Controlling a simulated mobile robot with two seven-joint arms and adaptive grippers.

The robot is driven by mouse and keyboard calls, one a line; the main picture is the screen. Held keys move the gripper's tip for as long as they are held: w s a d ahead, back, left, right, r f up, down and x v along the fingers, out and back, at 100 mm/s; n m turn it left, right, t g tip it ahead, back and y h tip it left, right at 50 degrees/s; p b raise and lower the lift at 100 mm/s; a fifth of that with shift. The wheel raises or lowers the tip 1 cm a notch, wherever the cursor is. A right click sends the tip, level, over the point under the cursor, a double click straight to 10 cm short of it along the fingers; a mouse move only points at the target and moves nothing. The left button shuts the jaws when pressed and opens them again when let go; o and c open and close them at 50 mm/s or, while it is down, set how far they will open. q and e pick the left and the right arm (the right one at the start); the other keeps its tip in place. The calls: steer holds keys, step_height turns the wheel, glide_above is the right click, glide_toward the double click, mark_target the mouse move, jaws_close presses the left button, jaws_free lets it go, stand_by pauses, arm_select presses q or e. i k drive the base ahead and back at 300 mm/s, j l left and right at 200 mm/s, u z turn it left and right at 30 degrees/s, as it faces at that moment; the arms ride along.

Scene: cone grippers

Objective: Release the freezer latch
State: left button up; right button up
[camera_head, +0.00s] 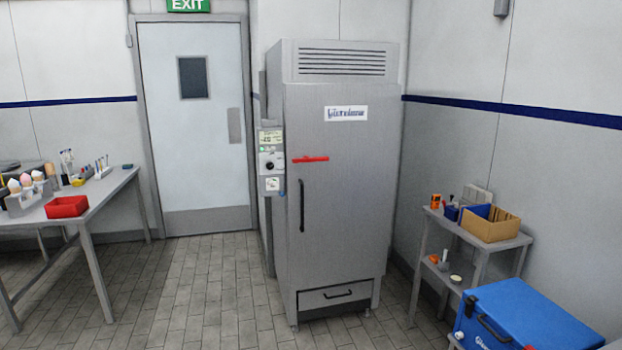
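A tall grey freezer (350,215) stands upright in the middle of the view, its door shut. A red latch (310,159) lies nearly level across the left part of its door. Below the latch is a black vertical door handle (302,206). A control panel (271,162) with a dial is on the freezer's left side. Neither of my grippers shows in the head view.
A table (100,190) with a red bin (66,207) stands at the left. A shelf cart (480,240) with a cardboard box (489,224) and a blue cooler (530,318) are at the right. The tiled floor before the freezer's left side is clear.

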mark_target(306, 158)
steer(key=i, duration=0.6)
steer(key=i+l+z, duration=0.2)
steer(key=i, duration=0.5)
steer(key=i+l+z, duration=0.2)
steer(key=i, duration=0.5)
steer(key=i+l+z, duration=0.15)
steer(key=i, duration=0.55)
